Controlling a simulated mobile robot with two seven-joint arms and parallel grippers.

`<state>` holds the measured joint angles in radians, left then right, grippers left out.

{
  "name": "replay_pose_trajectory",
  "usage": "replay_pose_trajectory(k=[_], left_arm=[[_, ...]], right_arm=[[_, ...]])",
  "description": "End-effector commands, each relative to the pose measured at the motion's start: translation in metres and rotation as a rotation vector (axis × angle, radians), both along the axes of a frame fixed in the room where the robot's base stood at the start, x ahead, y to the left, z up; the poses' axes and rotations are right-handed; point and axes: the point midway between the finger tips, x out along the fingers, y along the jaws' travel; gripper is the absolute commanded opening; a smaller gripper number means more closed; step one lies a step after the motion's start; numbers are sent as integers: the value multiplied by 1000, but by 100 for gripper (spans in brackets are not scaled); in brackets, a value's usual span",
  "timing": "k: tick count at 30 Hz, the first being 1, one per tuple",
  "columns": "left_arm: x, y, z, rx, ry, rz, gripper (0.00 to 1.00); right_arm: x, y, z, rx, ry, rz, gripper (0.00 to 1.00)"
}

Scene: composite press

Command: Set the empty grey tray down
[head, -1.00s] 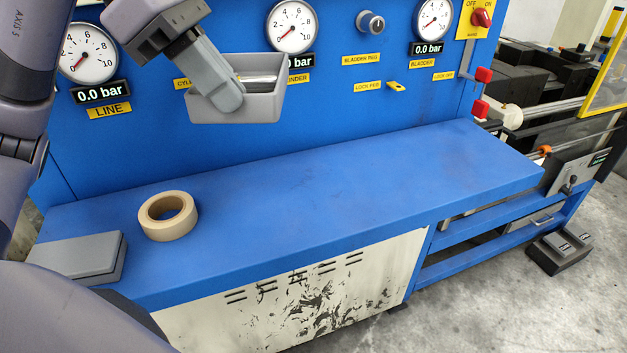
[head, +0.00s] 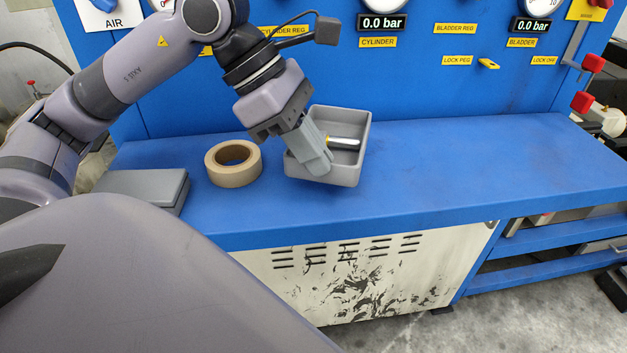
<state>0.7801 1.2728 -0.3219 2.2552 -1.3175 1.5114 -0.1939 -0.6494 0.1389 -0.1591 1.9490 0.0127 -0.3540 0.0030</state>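The grey tray (head: 349,173) is a small open box at the left-middle of the blue bench top, right of the tape roll. My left gripper (head: 318,160) reaches down from the upper left and is shut on the tray's left wall. The tray is at or just above the bench; I cannot tell whether its base touches. A small silver and dark thing with a yellow end (head: 344,143) shows inside the tray, so it does not look empty. My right gripper is not in view.
A tan tape roll (head: 233,172) lies close left of the tray. A flat grey box (head: 141,186) sits further left. The blue bench top (head: 470,170) is clear to the right. The blue gauge panel (head: 430,85) rises behind.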

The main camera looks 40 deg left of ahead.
Motion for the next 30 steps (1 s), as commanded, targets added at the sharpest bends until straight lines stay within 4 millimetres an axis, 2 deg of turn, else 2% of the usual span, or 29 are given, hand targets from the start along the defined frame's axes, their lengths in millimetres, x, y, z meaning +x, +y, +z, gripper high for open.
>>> replay_pose_trajectory(k=[4, 12, 25, 27, 30], left_arm=[[0, 0, -9, 1, 0, 1, 0], [0, 0, -40, 1, 1, 1, 0], [0, 0, -46, -1, -2, 0, 0], [0, 0, -44, 0, 0, 0, 27], [0, 0, -44, 0, 0, 0, 30]], right_arm=[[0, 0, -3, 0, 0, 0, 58], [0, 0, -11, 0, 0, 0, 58], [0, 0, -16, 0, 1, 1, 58], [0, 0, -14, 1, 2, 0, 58], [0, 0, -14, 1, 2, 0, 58]])
